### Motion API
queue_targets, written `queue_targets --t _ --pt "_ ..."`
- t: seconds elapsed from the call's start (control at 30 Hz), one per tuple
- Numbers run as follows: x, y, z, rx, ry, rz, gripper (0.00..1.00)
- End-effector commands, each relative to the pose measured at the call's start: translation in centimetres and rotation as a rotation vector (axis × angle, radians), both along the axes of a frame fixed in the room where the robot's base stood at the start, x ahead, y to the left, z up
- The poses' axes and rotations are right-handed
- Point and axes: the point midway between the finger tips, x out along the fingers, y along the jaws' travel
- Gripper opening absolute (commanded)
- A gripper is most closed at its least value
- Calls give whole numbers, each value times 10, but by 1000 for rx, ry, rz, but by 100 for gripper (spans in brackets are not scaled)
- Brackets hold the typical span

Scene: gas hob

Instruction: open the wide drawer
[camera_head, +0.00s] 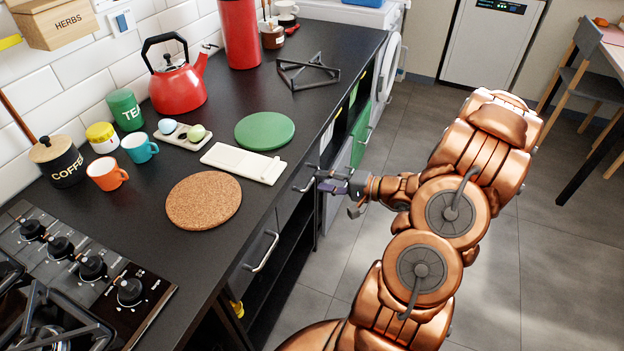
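The dark drawer fronts sit under the right edge of the black counter. A nearer drawer front (249,258) carries a metal bar handle (264,251). A farther, partly covered front (289,203) has a similar handle (304,181). I cannot tell from this view which front is the wide drawer; both look closed. My gripper (325,181) reaches left from the copper arm to the farther handle, its dark fingertips at or very close to it. Whether they touch the handle or close around it is too small to tell.
The counter (225,258) holds a cork mat (204,200), a white board (243,163), a green disc (265,130), mugs and a red kettle (178,87). The hob (75,285) is at lower left. Open floor (395,150) lies right of the cabinets; a washing machine (388,68) stands beyond.

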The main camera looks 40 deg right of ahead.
Motion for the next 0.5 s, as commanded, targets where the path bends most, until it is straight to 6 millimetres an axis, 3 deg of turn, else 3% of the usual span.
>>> queue_targets --t 0.2,0.5 --pt "22 14 -6 2 2 3 37" --pt "34 20 -9 -1 1 0 37"
